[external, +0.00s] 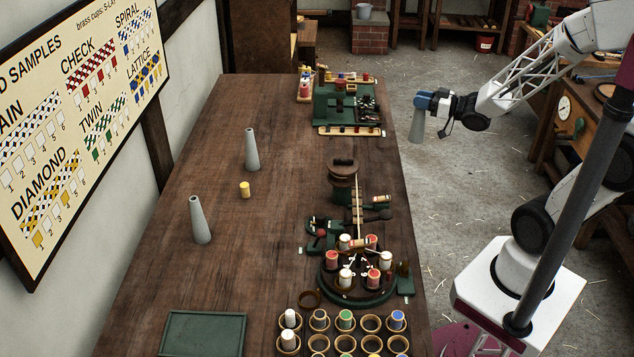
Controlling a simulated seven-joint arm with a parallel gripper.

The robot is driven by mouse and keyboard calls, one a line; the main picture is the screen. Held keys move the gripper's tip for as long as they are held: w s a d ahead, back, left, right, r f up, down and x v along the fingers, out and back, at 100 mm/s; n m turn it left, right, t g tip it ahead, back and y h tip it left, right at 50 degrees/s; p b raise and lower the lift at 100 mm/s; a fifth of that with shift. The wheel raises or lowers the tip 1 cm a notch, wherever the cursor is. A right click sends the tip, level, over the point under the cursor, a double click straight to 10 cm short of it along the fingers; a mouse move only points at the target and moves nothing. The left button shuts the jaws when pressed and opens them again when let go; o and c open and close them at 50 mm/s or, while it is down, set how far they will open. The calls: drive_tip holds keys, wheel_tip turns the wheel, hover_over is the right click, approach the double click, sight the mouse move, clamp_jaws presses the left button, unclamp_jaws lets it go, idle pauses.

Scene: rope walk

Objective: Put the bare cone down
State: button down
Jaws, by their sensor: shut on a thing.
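My gripper (424,102) is up at the upper right and shut on a bare grey cone (417,127). The cone hangs below the blue fingers, its wider end down, clear of any surface. In the picture it lies just right of the table's right edge, against the floor; its height is hard to tell. Two more bare grey cones stand upright on the left part of the wooden table (180,285): one farther back (252,150) and one nearer (200,222).
A yellow spool (244,189) stands between the cones. A braiding machine (350,275) with several bobbins, rows of cups (371,323) and a green tray (203,334) fill the near side. A green machine (340,105) stands at the far end.

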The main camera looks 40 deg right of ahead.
sight(419, 126)
drive_tip(key=shift+s+d, duration=0.25)
drive_tip(key=shift+d, duration=0.05)
wheel_tip(419, 126, down, 10)
drive_tip(key=shift+a+r, duration=0.1)
drive_tip(key=shift+w, duration=0.15)
idle(0.4)
drive_tip(key=w+f, duration=0.1)
drive_tip(key=w, duration=1.4)
drive_tip(key=shift+w+d+f, duration=0.25)
drive_tip(key=shift+w+d, duration=0.15)
drive_tip(key=shift+f, duration=1.9)
drive_tip(key=c, duration=0.8)
unclamp_jaws()
